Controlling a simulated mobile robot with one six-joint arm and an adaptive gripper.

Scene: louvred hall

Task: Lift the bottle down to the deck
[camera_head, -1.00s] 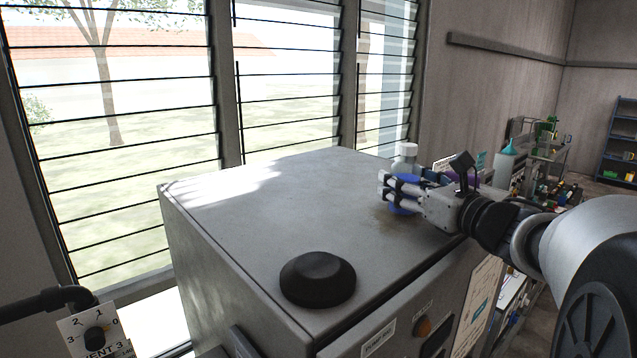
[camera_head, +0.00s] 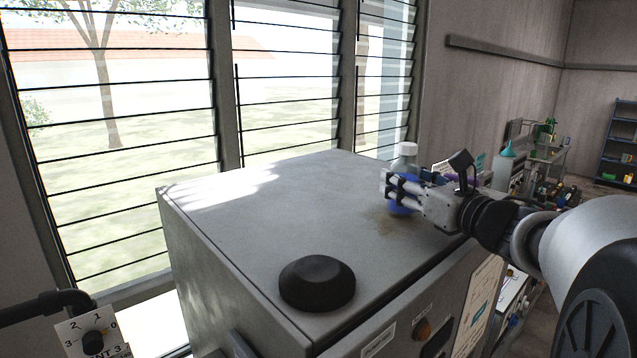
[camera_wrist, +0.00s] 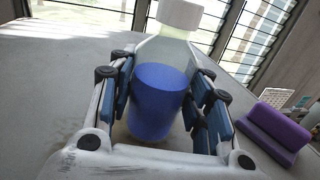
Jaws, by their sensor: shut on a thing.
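The bottle (camera_wrist: 157,98) is clear with a white cap and a blue lower part. It stands upright between the fingers of my gripper (camera_wrist: 160,100) in the wrist view. In the head view the bottle (camera_head: 405,150) shows its cap and shoulder above my gripper (camera_head: 403,190), at the far right part of the grey cabinet top (camera_head: 260,220). My gripper is shut on the bottle from the right side. The fingers hide part of its body, and I cannot tell whether its base touches the top. I cannot tell which surface is the deck.
A black round knob-like cap (camera_head: 317,283) sits on the cabinet top near its front edge. A purple block (camera_wrist: 275,133) lies right of my gripper in the wrist view. Louvred windows (camera_head: 120,120) stand behind the cabinet. The middle of the top is clear.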

